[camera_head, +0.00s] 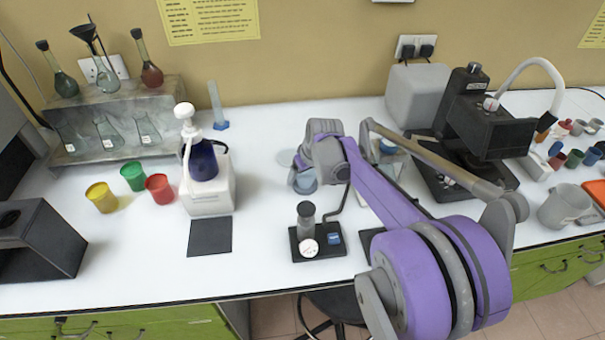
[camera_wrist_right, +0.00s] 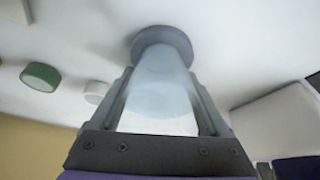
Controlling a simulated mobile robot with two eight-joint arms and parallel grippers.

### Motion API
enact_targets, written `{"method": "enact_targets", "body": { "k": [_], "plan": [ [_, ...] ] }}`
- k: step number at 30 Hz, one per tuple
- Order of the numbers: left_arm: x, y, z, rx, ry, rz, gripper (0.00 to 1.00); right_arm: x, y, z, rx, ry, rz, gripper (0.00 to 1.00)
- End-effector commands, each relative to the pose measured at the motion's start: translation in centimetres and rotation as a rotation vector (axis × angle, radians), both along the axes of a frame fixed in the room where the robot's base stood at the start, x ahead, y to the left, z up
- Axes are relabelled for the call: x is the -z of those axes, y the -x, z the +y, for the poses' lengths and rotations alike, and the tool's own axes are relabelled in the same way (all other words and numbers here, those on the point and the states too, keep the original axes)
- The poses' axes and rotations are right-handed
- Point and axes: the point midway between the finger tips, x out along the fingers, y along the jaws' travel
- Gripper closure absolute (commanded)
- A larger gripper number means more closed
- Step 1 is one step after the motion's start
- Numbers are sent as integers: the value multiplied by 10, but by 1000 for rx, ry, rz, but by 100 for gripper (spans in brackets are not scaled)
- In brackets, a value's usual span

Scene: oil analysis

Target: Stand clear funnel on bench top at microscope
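A translucent pale-blue piece, by its look the clear funnel (camera_wrist_right: 160,85), sits between the two fingers of my right gripper (camera_wrist_right: 165,95) in the right wrist view. The fingers lie close along both its sides, and its wide darker rim faces the white bench. In the head view, my right gripper (camera_head: 304,170) is over the middle of the bench, with the clear funnel (camera_head: 304,183) partly hidden below it. I cannot tell whether the rim touches the bench. The black microscope (camera_head: 480,125) stands to the right, partly behind my right arm. My left gripper is not in view.
A white box with a blue bottle (camera_head: 203,165) and coloured cups (camera_head: 132,176) stand left. A small black stand (camera_head: 318,245) is in front of the gripper. A grey jug (camera_head: 562,205) stands right of the microscope. The bench (camera_head: 262,215) is clear between the bottle and gripper.

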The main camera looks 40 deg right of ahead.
Motion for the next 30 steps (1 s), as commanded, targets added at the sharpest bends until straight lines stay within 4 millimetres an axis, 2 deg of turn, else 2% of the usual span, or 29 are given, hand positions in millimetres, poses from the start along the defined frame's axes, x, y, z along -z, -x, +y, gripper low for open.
{"method": "enact_targets", "body": {
  "k": [1,3,10,14,17,24,30],
  "plan": [
    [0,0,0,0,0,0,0,0,0,0,0,0,0,11],
    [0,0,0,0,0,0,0,0,0,0,0,0,0,0],
    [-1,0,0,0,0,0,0,-1,0,0,0,0,0,0],
    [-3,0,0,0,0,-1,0,-10,3,0,0,0,0,0],
    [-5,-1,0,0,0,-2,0,-25,9,1,1,0,0,0],
    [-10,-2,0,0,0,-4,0,-73,30,2,1,1,0,0],
    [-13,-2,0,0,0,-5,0,-103,42,4,1,0,0,0]
  ]
}}
